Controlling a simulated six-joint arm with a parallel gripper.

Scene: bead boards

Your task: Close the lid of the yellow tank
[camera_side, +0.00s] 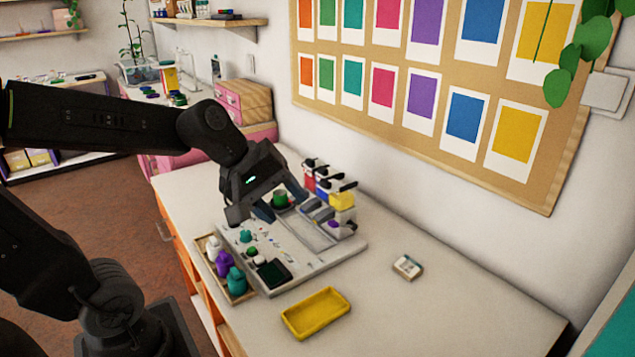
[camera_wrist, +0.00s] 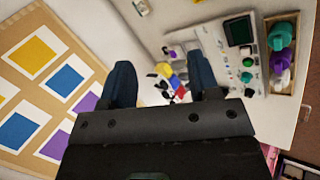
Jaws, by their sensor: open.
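The yellow tank (camera_side: 341,199) stands in a row of coloured tanks at the back right of the grey board (camera_side: 345,252). A black lid (camera_side: 343,185) shows at its top and looks raised, but its exact angle is hard to tell. In the wrist view the yellow tank (camera_wrist: 163,70) lies between my fingers in the picture, beyond the tips. My gripper (camera_side: 280,203) is open and empty, above the board and left of the tanks. Its two dark fingers also show in the wrist view (camera_wrist: 161,72).
Red (camera_side: 308,178) and blue (camera_side: 321,190) tanks stand close beside the yellow one. A tray of bottles (camera_side: 238,297) is at the board's left. A yellow dish (camera_side: 316,313) and a small box (camera_side: 407,266) lie in front. The table's right side is mostly clear.

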